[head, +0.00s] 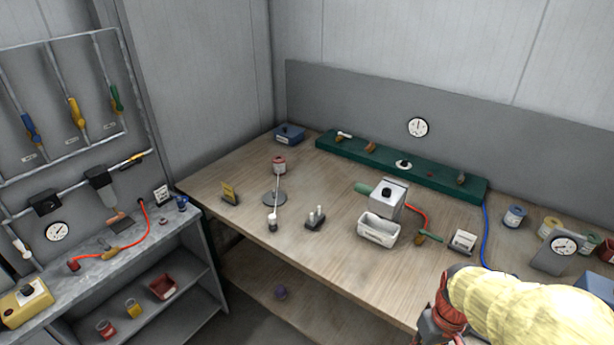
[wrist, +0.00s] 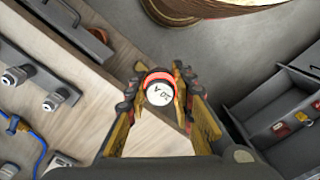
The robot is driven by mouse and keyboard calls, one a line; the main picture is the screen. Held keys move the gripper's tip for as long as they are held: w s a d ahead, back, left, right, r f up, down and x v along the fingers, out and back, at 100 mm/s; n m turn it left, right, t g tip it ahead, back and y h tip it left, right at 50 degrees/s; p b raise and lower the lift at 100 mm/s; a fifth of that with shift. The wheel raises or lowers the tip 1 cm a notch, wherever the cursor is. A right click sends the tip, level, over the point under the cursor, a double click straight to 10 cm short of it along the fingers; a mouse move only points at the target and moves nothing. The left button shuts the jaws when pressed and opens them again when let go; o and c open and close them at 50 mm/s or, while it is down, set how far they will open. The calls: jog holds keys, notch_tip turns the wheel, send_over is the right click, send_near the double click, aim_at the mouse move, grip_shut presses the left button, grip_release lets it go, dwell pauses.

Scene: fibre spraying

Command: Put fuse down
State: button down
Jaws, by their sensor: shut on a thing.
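My gripper (wrist: 160,84) is shut on a fuse (wrist: 159,93) in the wrist view. The fuse has a white round end with a printed rating ending in "A" and a red band around it. The fingers lie on both sides of it. Below it in the picture is the edge of a pale wooden surface (wrist: 110,120). In the head view my gripper (head: 436,322) is at the lower right, by the workbench's front edge. The fuse cannot be made out there, and its far end is hidden in the wrist view.
The wooden workbench (head: 330,270) carries a white open bin (head: 378,230), a grey box (head: 387,196), a small labelled block (head: 463,241) and a gauge stand (head: 556,254). A green rail (head: 400,170) runs along the back.

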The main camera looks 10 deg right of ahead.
jog(key=shift+s+r+m, duration=0.1)
jog(key=shift+m, duration=0.2)
jog(key=w+d+m+b, duration=0.2)
jog(key=w+d+m, duration=0.1)
jog(key=w, duration=1.6)
jog(key=w+a+f+n+b, duration=0.1)
jog(key=w+a+f+n, duration=0.2)
jog(key=w+a+f, duration=0.65)
jog(key=a+f+n+b, duration=0.1)
jog(key=a+f, duration=0.5)
jog(key=a, duration=0.3)
jog(key=shift+w, duration=0.3)
jog(key=shift+f, duration=0.1)
